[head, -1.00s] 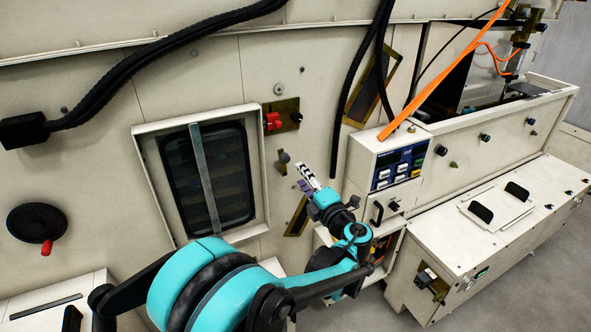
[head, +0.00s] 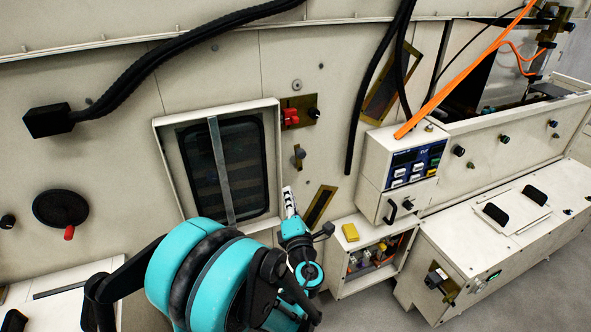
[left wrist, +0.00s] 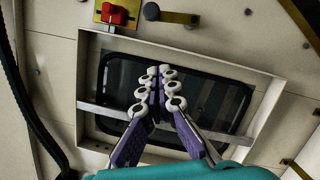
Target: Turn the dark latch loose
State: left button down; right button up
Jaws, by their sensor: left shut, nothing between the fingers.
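The dark latch (head: 298,156) is a small dark knob with a brass bar, on the pale wall right of the framed window. The bar hangs roughly downward in the head view. In the left wrist view the latch (left wrist: 172,15) is at the top, its bar pointing right. My left gripper (head: 288,192) is below and slightly left of the latch, apart from it, by the window frame's lower right corner. In the left wrist view its white and purple fingers (left wrist: 160,73) are closed together in front of the window, holding nothing. My right gripper is not in view.
A red switch (head: 291,117) on a brass plate is above the latch. The window frame (head: 272,150) stands out from the wall. Black cables (head: 362,105) hang nearby.

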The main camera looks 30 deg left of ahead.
aim_at(300, 161)
pick_arm(q)
jog(key=w+a+r, duration=0.1)
jog(key=w, duration=0.4)
jog(key=w+a+r+b, duration=0.1)
jog(key=w+a, duration=0.1)
jog(key=w, duration=0.3)
jog(key=shift+w+a+r, duration=0.25)
jog(key=shift+w+a, duration=0.05)
jog(key=shift+w, duration=0.05)
jog(key=shift+w+d+r, duration=0.5)
jog(key=shift+w+d, duration=0.05)
